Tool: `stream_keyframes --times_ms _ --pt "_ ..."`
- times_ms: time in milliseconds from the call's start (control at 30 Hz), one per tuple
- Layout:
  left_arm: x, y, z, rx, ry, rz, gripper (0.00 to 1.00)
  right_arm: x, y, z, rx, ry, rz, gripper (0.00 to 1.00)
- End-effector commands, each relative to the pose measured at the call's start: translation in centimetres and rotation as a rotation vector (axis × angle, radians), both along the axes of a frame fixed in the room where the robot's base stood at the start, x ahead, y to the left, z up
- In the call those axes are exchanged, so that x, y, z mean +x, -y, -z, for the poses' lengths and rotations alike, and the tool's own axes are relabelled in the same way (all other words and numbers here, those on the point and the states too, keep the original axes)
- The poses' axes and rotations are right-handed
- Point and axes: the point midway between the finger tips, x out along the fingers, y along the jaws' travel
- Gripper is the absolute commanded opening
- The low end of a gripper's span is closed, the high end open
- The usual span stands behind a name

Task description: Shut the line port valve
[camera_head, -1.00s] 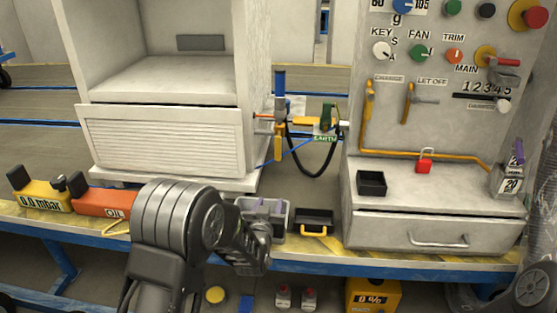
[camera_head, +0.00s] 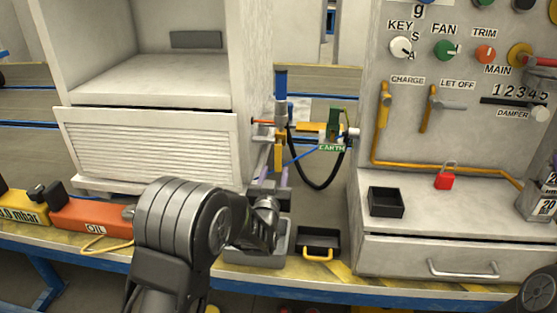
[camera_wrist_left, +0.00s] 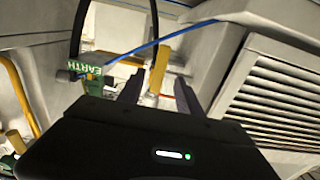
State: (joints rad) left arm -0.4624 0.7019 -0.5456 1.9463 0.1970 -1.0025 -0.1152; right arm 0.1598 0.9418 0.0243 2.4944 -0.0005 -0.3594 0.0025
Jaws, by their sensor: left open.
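A fitting between cabinet and panel has a blue upright cylinder (camera_head: 281,84), a small red-tipped lever (camera_head: 264,121) and a yellow handle (camera_head: 279,152) hanging below. I cannot tell for certain which part is the line port valve. My left gripper (camera_head: 271,172) is open and empty, just below and in front of the yellow handle, its fingers pointing at the fitting. In the left wrist view the gripper's fingers (camera_wrist_left: 158,92) stand on either side of a yellow piece (camera_wrist_left: 158,74) beyond them, with no contact visible.
A green EARTH tag (camera_head: 332,147) and blue and black cables hang right of the fitting. The white cabinet (camera_head: 150,150) stands close on the left, the control panel (camera_head: 440,130) on the right. A grey tray (camera_head: 250,257) and black box (camera_head: 318,241) sit at the bench front.

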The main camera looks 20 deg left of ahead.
Motion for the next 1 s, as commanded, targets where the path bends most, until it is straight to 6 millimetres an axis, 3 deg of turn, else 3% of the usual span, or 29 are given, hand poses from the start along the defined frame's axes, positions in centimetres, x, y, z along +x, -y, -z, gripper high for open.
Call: stream_keyframes --times_ms 500,867,1000 --pt "6.6 -0.9 0.1 0.001 0.001 0.000 0.42 0.3 0.2 0.9 -0.004 0.005 0.006 0.00" --pt "7.4 -1.1 0.1 0.000 -0.001 0.000 0.42 0.3 0.3 1.0 -0.004 0.005 0.006 0.00" --pt "7.4 -1.1 0.1 0.000 -0.001 0.000 0.33 0.3 0.3 1.0 -0.004 0.005 0.006 0.00"
